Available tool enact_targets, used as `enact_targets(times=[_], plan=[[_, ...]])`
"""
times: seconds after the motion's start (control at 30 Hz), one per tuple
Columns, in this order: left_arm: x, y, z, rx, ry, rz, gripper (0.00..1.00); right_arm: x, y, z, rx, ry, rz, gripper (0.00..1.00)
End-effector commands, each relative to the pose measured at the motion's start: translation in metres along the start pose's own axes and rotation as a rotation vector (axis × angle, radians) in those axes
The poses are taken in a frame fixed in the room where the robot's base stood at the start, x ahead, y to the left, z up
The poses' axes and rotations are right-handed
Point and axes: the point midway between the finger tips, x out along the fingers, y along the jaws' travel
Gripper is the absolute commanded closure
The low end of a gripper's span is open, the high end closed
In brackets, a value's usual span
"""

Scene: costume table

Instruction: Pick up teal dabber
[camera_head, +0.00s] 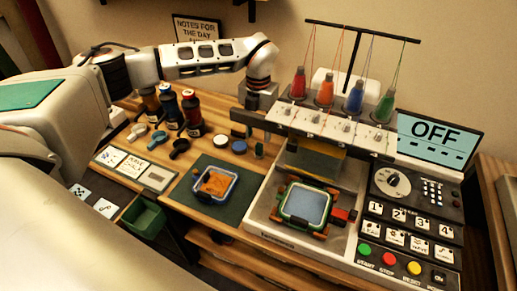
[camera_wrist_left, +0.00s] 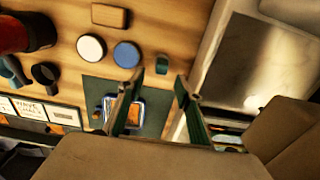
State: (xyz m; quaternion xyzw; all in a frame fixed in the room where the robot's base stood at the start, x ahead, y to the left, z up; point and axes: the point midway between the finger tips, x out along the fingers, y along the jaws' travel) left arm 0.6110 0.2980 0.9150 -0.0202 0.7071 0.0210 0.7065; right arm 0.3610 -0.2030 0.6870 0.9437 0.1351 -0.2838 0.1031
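The teal dabber (camera_head: 259,150) looks like a small dark green-teal upright piece on the wooden table, right of the blue disc. In the left wrist view it (camera_wrist_left: 162,64) shows between and just beyond the fingertips. My left gripper (camera_wrist_left: 158,88) is open and empty, with its two fingers apart. In the head view my left gripper (camera_head: 258,112) hangs above the dabber, its fingers hard to make out beside the machine's dark bar. My right gripper is not in view.
The embroidery machine (camera_head: 310,125) stands close on the right. A blue disc (camera_head: 239,147) and a white disc (camera_head: 221,141) lie left of the dabber. A green mat (camera_head: 235,205) bears a blue-rimmed tray (camera_head: 231,183). Dark bottles (camera_head: 191,112) stand at the left.

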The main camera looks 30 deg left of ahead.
Motion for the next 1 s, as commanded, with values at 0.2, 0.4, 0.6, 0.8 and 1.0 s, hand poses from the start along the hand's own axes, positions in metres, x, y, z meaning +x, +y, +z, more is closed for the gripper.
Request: enact_targets(times=[0.2,0.4,0.6,0.8,1.0], plan=[[0.023,0.0,-0.001,0.0,0.004,0.001,0.65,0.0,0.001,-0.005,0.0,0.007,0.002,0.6],[0.047,-0.002,0.001,0.0,0.005,0.0,0.65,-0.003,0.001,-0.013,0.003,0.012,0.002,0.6],[0.071,-0.003,0.002,0.001,0.002,-0.002,0.65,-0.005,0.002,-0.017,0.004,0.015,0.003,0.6],[0.076,-0.002,0.003,0.001,0.001,-0.001,0.65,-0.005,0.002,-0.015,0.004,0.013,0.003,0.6],[0.075,-0.002,0.003,0.001,0.001,-0.002,0.91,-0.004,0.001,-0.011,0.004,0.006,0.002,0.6]])
